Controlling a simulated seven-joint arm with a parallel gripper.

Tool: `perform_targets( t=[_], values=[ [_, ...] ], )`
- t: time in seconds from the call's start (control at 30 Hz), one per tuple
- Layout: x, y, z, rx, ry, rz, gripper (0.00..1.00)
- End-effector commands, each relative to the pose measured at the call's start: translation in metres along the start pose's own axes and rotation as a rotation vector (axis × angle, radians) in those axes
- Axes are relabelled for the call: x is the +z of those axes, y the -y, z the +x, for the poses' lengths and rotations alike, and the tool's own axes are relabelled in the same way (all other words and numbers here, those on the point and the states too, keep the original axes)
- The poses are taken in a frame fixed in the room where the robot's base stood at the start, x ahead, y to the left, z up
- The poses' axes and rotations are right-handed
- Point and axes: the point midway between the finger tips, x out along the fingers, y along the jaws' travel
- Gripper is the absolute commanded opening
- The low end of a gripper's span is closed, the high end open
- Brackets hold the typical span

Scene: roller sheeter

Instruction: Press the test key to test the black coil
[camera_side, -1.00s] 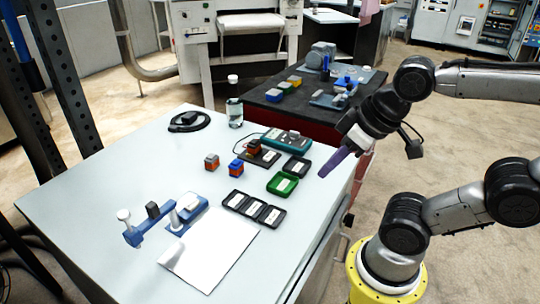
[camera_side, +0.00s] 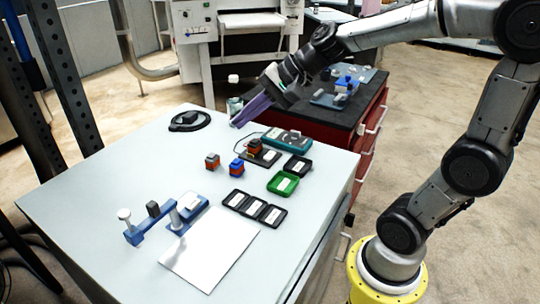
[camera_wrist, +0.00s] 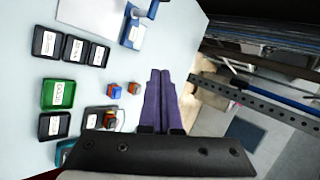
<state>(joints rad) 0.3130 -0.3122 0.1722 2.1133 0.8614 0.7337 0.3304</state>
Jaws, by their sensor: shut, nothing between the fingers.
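The teal tester (camera_side: 280,143) lies near the table's far right edge, with a small raised part on top; I cannot make out which part is the test key. A thin cable runs to a black pad (camera_side: 270,158). A coil with a dark top and orange-brown body (camera_side: 254,146) sits on the pad and looks like the black coil; it also shows in the wrist view (camera_wrist: 109,119). My gripper (camera_side: 234,124) is shut and empty, its purple fingers above the table's far side, left of the tester. In the wrist view its fingers (camera_wrist: 160,74) lie side by side.
A grey-topped coil (camera_side: 212,162) and a blue-topped coil (camera_side: 237,168) stand left of the pad. A green tray (camera_side: 271,185) and black trays (camera_side: 229,204) lie nearer. A blue fixture (camera_side: 150,227) is at front left.

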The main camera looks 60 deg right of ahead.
Motion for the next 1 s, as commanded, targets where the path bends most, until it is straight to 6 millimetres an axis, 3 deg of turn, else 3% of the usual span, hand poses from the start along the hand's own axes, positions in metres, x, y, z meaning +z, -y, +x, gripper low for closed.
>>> perform_targets(
  t=[0.03, 0.23, 0.4, 0.5, 0.73, 1.0],
  values=[
    [-0.025, 0.002, 0.010, -0.011, -0.013, 0.107, 0.00],
    [-0.110, -0.006, 0.036, -0.071, -0.068, 0.452, 0.00],
    [-0.176, -0.037, 0.051, -0.099, -0.119, 0.679, 0.00],
    [-0.205, -0.060, 0.056, -0.101, -0.142, 0.772, 0.00],
    [-0.234, -0.104, 0.059, -0.075, -0.170, 0.879, 0.00],
    [-0.240, -0.111, 0.054, -0.077, -0.183, 0.895, 0.00]
  ],
)
